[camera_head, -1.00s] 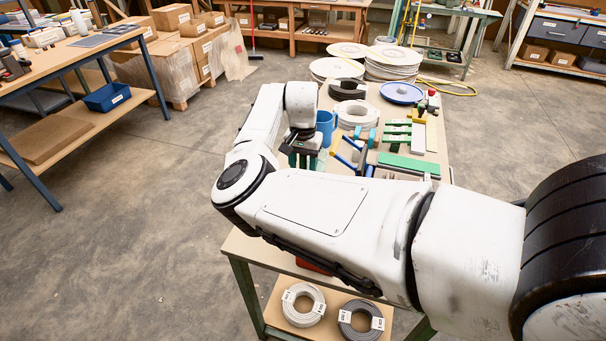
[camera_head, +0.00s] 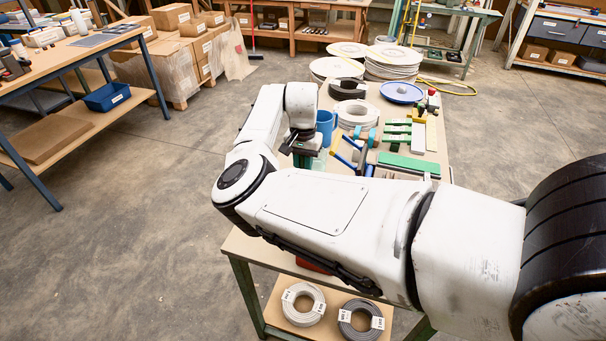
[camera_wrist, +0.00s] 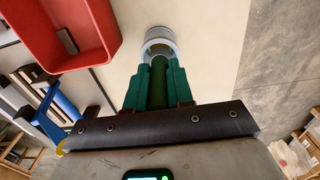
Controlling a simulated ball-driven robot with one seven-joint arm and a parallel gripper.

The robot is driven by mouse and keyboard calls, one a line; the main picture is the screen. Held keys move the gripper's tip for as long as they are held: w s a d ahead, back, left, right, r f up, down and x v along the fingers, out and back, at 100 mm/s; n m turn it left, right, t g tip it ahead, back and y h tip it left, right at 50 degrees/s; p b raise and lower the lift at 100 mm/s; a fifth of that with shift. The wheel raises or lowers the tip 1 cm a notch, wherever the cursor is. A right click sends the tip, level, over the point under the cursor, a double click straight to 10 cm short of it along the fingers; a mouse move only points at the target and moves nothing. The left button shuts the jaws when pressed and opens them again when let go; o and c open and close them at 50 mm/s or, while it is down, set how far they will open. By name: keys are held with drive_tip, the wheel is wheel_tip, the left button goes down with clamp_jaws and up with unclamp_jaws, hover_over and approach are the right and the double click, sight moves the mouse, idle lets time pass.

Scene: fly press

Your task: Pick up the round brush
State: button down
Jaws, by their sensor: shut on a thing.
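My gripper (camera_wrist: 154,88) is shut on the round brush (camera_wrist: 158,84), whose dark green shaft shows between the two green fingers in the wrist view. A pale grey round form with a yellowish middle (camera_wrist: 160,46) lies beyond the fingertips; I cannot tell whether it is the brush's head or a separate vessel. In the head view my gripper (camera_head: 302,158) is over the left edge of the workbench, and its fingers are partly hidden by my arm. The brush cannot be made out there. A pale translucent thing (camera_head: 320,160) shows just right of the fingers.
A red bin (camera_wrist: 92,58) with a dark block lies at upper left in the wrist view. A blue mug (camera_head: 325,122), cable coils (camera_head: 356,112), a blue plate (camera_head: 401,92) and green-handled tools (camera_head: 398,136) crowd the bench (camera_head: 246,246). Open floor lies left.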

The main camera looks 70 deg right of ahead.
drive_tip(key=shift+r, duration=0.1)
wheel_tip(320, 180, up, 10)
drive_tip(key=shift+f+b, duration=0.1)
drive_tip(key=shift+b, duration=0.35)
idle(0.4)
